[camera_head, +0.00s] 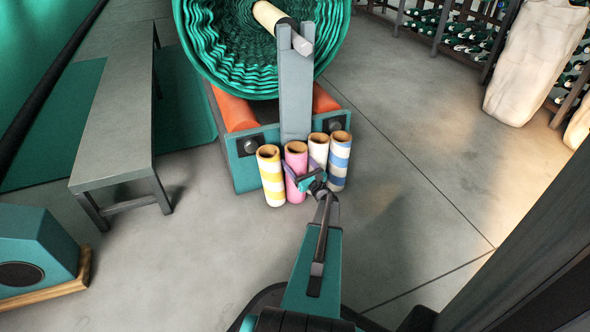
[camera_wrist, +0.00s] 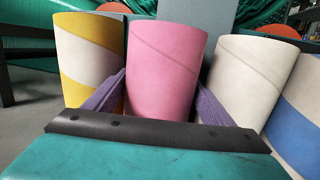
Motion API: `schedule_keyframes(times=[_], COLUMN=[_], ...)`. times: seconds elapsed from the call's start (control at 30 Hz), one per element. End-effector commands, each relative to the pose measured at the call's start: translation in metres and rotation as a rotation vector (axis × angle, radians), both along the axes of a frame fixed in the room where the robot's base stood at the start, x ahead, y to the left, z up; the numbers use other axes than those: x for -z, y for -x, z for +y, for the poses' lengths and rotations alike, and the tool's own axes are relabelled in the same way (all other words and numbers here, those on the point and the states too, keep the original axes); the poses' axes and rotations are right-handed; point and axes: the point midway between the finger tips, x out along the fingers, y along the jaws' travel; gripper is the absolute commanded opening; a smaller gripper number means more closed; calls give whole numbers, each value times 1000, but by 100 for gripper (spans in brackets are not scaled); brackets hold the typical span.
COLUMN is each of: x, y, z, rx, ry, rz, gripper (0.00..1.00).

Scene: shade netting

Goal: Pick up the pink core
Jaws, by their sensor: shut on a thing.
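The pink core (camera_head: 295,165) is a hollow tube standing upright on the floor in a row of tubes, in front of the roll stand. In the wrist view the pink core (camera_wrist: 165,70) fills the middle. My gripper (camera_head: 306,181) reaches it from the front; in the wrist view its two purple fingers (camera_wrist: 158,98) lie on either side of the pink core, shut on it. The fingertips are hidden behind the core and its neighbours. The core's lower part is hidden by my gripper in the wrist view.
A yellow and white core (camera_head: 270,178) stands close on the left. A white core (camera_head: 318,150) and a blue and white core (camera_head: 340,160) stand close on the right. Behind them is the stand (camera_head: 246,172) with a large green netting roll (camera_head: 225,45). A grey bench (camera_head: 115,110) is left.

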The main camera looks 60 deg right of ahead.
Motion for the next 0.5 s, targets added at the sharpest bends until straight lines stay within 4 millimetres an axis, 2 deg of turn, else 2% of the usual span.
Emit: schedule_keyframes(times=[0.37,0.5], x=[-12,-31], y=[3,3], z=[3,3], rx=[-1,-1], ry=[1,1], rz=[-2,-3], gripper=[15,15])
